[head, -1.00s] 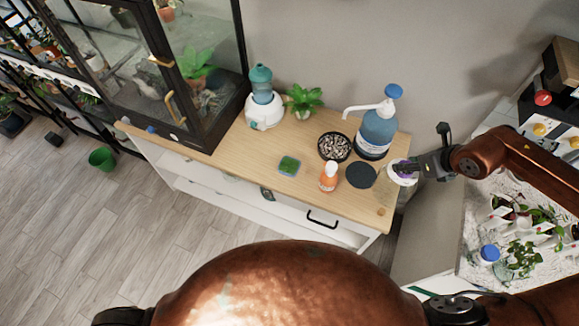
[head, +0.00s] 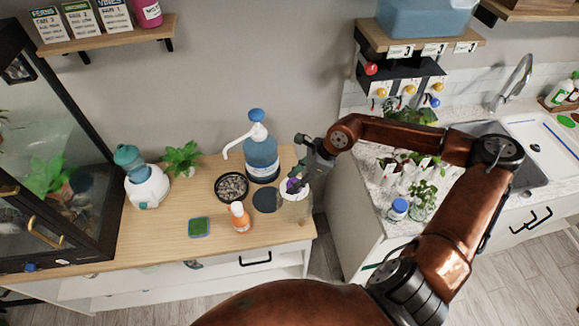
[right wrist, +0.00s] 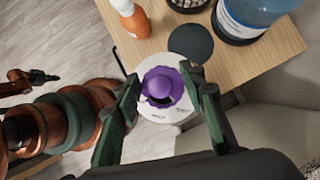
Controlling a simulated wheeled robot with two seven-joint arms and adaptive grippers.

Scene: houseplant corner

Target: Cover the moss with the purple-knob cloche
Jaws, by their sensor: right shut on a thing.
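The cloche (head: 294,209) is clear glass with a purple knob (right wrist: 162,84). It is at the right end of the wooden cabinet top, beside a dark round disc (head: 265,200). My right gripper (head: 297,184) is above it, shut on the purple knob, with a finger on each side in the right wrist view. I cannot tell whether its rim touches the wood. The moss (head: 198,227) is a green patch in a small square dish near the front edge, left of the orange bottle, uncovered. A small dark-tipped part at the left of the wrist view may be my left gripper (right wrist: 38,77); its jaws are unclear.
A humidifier (head: 147,185) and potted plant (head: 182,158) stand at back left. A glass cabinet (head: 50,160) fills the left.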

